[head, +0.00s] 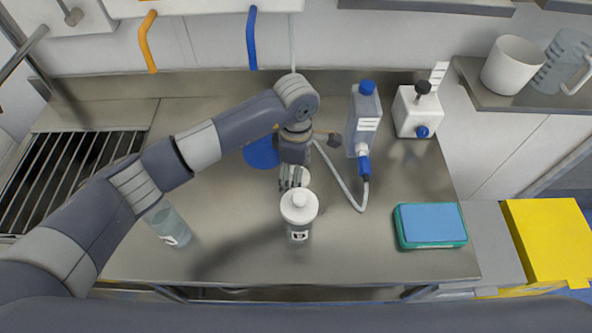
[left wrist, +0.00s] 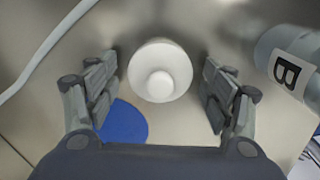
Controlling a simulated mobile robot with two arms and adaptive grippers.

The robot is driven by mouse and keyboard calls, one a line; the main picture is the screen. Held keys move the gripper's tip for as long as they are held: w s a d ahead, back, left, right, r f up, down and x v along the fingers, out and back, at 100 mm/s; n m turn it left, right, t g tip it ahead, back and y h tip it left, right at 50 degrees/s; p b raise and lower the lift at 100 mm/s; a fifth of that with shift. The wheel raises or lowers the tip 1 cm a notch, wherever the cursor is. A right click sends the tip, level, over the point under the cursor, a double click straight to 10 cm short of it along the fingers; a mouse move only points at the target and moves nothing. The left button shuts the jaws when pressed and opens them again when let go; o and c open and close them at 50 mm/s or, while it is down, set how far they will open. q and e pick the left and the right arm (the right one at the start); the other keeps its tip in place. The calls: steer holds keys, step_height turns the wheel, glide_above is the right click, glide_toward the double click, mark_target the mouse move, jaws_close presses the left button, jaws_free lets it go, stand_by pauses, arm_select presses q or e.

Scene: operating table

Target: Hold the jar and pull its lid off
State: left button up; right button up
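The jar (head: 298,234) stands upright near the front middle of the table, with a dark-marked label. Its white lid (head: 299,209) has a round knob and sits on top. My left gripper (head: 291,179) is just behind the lid in the head view, pointing down. In the left wrist view a white knobbed lid (left wrist: 160,72) shows between the spread fingers of my left gripper (left wrist: 160,92), with gaps on both sides. The gripper is open and empty. A pale thing is partly hidden behind it in the head view. My right gripper is not in view.
A blue disc (head: 261,152) lies behind. A bottle with a cable (head: 364,120), a white box (head: 417,112) and a teal tray (head: 430,241) are right.

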arm_select(q)
steer(key=shift+r, duration=0.45)
step_height(320, 180, up, 12)
steer(key=b, duration=0.3)
steer(key=shift+f, duration=0.2)
